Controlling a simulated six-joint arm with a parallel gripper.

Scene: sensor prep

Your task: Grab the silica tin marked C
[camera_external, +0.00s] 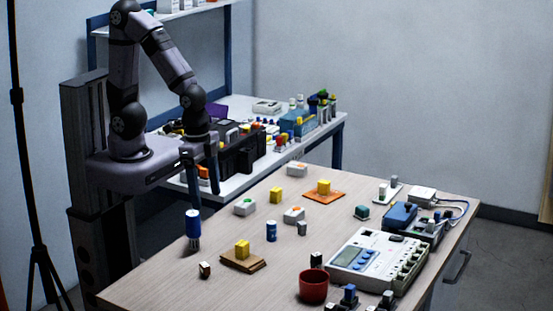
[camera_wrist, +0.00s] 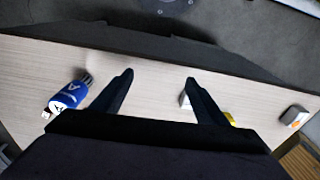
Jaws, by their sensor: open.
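No letter C is readable in either view, so I cannot tell which object is the silica tin marked C. A blue cylinder with a white end marked A (camera_external: 193,225) stands at the table's left edge, with a grey part at its base. It also shows left of my fingers in the wrist view (camera_wrist: 68,94). A smaller blue cylinder with a white band (camera_external: 271,231) stands near the table's middle; its letter is too small to read. My gripper (camera_external: 206,195) is open and empty, above the table's left edge. Its spread fingers show in the wrist view (camera_wrist: 159,76).
A wooden pad (camera_external: 258,265), red cup (camera_external: 314,287) and white instrument (camera_external: 375,262) lie nearer or right. The table's front left is mostly bare.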

